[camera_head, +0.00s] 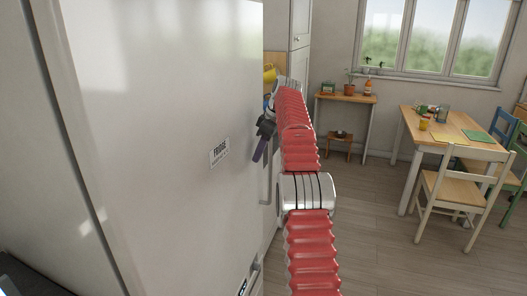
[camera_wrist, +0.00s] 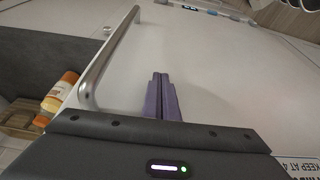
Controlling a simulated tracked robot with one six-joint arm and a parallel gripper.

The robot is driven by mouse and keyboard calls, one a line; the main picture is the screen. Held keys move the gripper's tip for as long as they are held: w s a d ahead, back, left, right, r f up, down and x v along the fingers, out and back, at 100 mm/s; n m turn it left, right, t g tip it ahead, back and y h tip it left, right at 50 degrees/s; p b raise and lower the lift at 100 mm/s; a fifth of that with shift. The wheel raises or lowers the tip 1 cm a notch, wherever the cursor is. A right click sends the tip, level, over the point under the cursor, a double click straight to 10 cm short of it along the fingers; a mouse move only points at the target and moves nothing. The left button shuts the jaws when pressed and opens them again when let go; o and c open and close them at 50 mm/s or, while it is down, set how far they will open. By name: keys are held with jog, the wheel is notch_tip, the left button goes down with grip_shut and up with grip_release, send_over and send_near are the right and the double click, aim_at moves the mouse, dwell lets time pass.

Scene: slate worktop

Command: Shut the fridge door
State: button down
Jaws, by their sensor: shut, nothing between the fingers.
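The white fridge door (camera_head: 165,130) fills the left of the head view, with a "FRIDGE" label (camera_head: 219,152). How far it stands open cannot be told. My gripper (camera_head: 257,157) is at the door's right edge in the head view, its purple fingers pointing down and left. In the wrist view its fingers (camera_wrist: 160,76) are shut together and empty, over the pale door face (camera_wrist: 210,70). The metal door handle (camera_wrist: 108,53) is to their left, apart from them. Whether the fingertips touch the door cannot be told.
Orange-topped bottles (camera_wrist: 62,90) show past the door edge in the wrist view. In the head view, a dining table (camera_head: 445,125) and chair (camera_head: 462,185) stand at the right. The floor (camera_head: 375,235) between is clear.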

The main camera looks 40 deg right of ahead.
jog(key=shift+s+d+r, duration=0.3)
jog(key=shift+s+r, duration=0.1)
jog(key=shift+r, duration=0.1)
jog(key=shift+s+d+r, duration=0.25)
jog(key=shift+s+r, duration=0.15)
jog(key=shift+r, duration=0.1)
